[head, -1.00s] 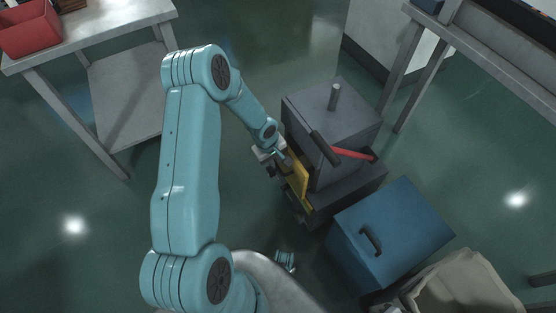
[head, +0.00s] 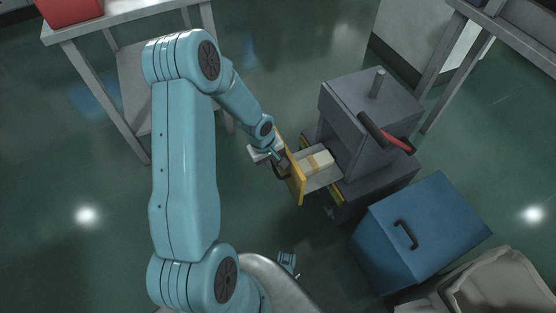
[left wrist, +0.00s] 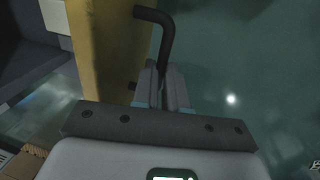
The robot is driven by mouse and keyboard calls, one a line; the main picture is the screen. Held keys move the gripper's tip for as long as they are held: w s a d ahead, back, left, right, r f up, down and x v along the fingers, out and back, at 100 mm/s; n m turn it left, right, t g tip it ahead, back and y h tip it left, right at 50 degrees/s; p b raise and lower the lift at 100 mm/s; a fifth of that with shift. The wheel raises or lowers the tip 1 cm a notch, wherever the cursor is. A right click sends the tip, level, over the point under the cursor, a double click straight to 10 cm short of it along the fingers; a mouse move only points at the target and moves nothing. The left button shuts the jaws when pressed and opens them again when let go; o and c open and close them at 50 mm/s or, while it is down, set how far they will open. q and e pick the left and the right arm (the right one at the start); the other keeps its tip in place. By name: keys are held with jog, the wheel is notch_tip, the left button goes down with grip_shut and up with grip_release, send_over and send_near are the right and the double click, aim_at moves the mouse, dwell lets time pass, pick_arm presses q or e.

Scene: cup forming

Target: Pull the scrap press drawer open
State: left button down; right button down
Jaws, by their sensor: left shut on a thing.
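The scrap press (head: 375,125) is a dark grey block on the floor with a post on top and a red-gripped lever. Its drawer (head: 322,181) stands out on the left side, with a yellow front (head: 291,168) and a pale, banded block (head: 318,160) inside. My left gripper (head: 276,160) is at the outer side of this front. In the left wrist view, my left gripper (left wrist: 162,92) is shut on the black bent handle (left wrist: 158,30) beside the yellow front (left wrist: 105,50). My right gripper is not in view.
A metal table (head: 120,20) with a red bin (head: 70,10) is at upper left. Another table (head: 510,35) is at upper right. Open green floor lies between.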

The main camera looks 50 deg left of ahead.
pick_arm(q)
jog(key=s, duration=0.1)
jog(key=s+a, duration=0.1)
jog(key=s, duration=0.1)
jog(key=shift+s+b, duration=0.25)
jog(key=shift+b, duration=0.05)
jog(key=c, duration=1.2)
grip_release()
jog(key=shift+o, duration=0.2)
notch_tip(320, 180, up, 16)
jog(key=s+p, duration=0.2)
jog(key=p, duration=0.5)
jog(key=shift+s+a, duration=0.4)
